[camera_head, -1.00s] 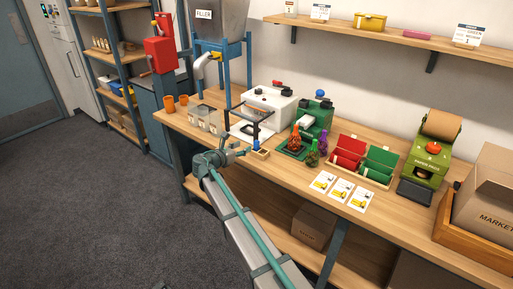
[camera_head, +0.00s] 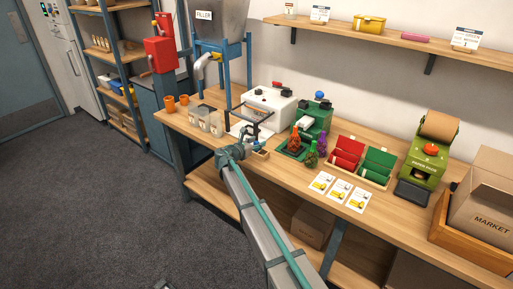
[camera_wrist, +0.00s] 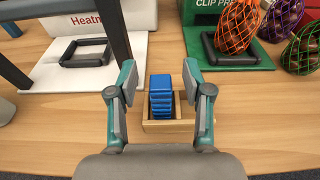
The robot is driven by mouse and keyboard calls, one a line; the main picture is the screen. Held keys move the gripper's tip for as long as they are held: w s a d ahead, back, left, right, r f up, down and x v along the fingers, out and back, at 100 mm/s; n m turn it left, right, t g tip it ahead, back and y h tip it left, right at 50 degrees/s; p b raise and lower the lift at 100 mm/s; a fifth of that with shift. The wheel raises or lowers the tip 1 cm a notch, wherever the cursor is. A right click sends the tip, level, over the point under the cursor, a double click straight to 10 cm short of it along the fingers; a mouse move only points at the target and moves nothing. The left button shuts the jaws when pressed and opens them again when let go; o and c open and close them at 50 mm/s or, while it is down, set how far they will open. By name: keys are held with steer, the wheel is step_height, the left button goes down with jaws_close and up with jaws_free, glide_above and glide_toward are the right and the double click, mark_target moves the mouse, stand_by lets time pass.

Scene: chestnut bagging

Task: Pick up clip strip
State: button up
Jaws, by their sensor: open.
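The clip strip (camera_wrist: 161,97) is a short stack of blue clips standing in a small wooden holder (camera_wrist: 163,126) on the bench. In the wrist view my gripper (camera_wrist: 160,85) is open, with one teal-and-grey finger on each side of the blue stack. The fingers do not appear to touch it. In the head view my gripper (camera_head: 240,144) is at the front of the bench, and my arm hides most of the clips. The holder (camera_head: 260,154) shows just right of the gripper.
Behind the holder stand a white heat sealer (camera_head: 268,105) and the green clip press (camera_head: 313,122). Filled net bags (camera_wrist: 237,27) lie on and beside the press base. Red and green roll trays (camera_head: 363,159) and several cards (camera_head: 340,190) lie to the right.

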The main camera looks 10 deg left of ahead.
jaws_close()
steer(key=shift+r, duration=0.15)
